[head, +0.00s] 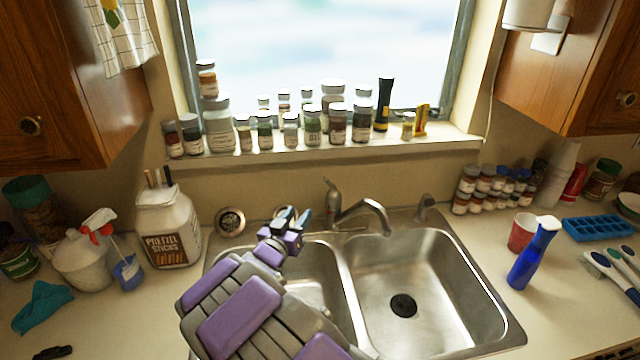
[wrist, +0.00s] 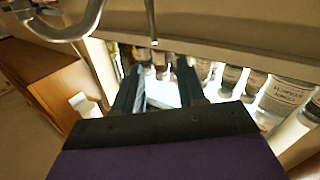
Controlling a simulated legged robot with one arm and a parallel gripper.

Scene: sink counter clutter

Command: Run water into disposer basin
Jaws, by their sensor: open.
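The chrome faucet (head: 338,205) stands behind the double sink, its lever pointing up and its spout (head: 376,210) reaching over the right basin (head: 450,285). That basin has a black drain opening (head: 403,305); no stream shows below the spout. My arm covers much of the left basin (head: 325,280). My gripper (head: 290,215) is open and empty, left of the faucet and apart from it. In the wrist view, my gripper (wrist: 158,68) has its two fingers spread. A curved metal tube (wrist: 80,22), seemingly the spout, and a thin metal rod (wrist: 151,22) show beyond them.
A pretzel jar (head: 167,230) and spray bottle (head: 118,255) stand left of the sink. A red cup (head: 522,232) and blue bottle (head: 533,255) stand to the right. Several spice jars (head: 312,125) line the windowsill. A small metal fitting (head: 427,205) is right of the faucet.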

